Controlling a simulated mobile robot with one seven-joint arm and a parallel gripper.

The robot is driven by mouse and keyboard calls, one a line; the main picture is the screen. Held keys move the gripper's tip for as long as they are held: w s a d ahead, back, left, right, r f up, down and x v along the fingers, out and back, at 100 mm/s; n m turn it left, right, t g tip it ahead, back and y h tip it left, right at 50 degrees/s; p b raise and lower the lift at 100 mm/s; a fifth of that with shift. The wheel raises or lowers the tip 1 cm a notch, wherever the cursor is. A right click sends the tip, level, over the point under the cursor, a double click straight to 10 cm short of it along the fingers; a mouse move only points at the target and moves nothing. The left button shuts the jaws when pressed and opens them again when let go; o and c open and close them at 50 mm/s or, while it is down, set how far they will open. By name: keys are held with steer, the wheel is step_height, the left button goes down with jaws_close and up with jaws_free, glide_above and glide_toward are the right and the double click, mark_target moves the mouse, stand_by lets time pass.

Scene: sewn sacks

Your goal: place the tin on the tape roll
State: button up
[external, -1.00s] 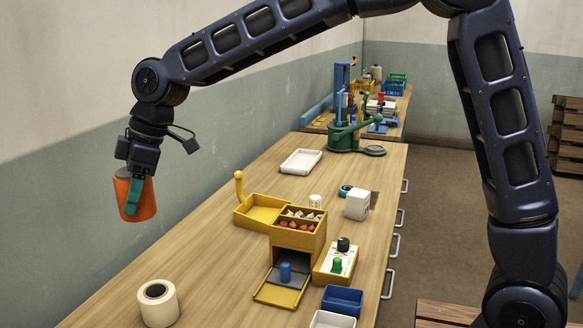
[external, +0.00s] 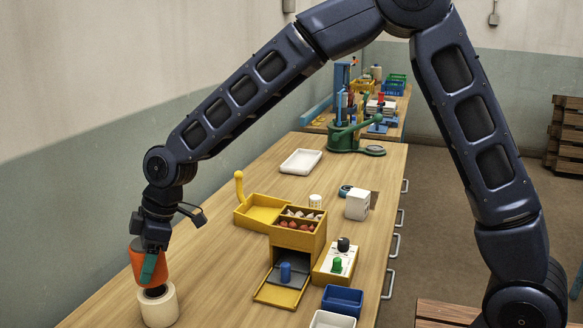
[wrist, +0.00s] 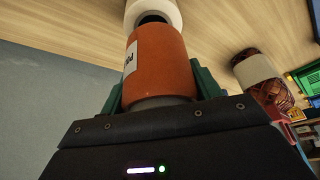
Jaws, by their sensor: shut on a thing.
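My gripper (external: 150,266) is shut on the orange tin (external: 138,258), with a green finger on its side. In the wrist view the tin (wrist: 162,68) with its white label sits between the two green fingers. The cream tape roll (external: 158,311) stands on the bench at the near left, its dark core opening partly showing. The tin is over the back left part of the roll, slightly tilted. In the wrist view the roll (wrist: 168,8) is just beyond the tin's far end. I cannot tell whether they touch.
A yellow box with a sloped chute (external: 298,240) stands right of the roll, with a control box (external: 335,264) beside it. Blue (external: 343,300) and white (external: 332,320) bins are at the near right. A white tray (external: 300,161) lies farther back. The wood between roll and chute is clear.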

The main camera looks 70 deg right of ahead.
steer(key=shift+f, duration=1.65)
steer(key=shift+f, duration=0.1)
steer(key=o, duration=1.3)
steer(key=v, duration=1.2)
steer(key=s+d+r+m+h, duration=0.15)
steer(key=s+r, duration=0.35)
steer(key=s, duration=0.6)
steer(key=s+d+r+m+h, duration=0.1)
steer(key=s+r+m, duration=0.2)
steer(key=s+r, duration=0.55)
steer(key=s+d+f+m, duration=0.1)
steer(key=s+d+m, duration=0.1)
steer(key=s, duration=1)
steer(key=s+d+f+m+t, duration=0.1)
steer(key=s+d+m, duration=0.1)
steer(key=s, duration=1)
steer(key=shift+s+d+f+h, duration=0.2)
steer(key=shift+d+f+h, duration=0.15)
steer(key=shift+d, duration=0.05)
steer(key=shift+m, duration=0.25)
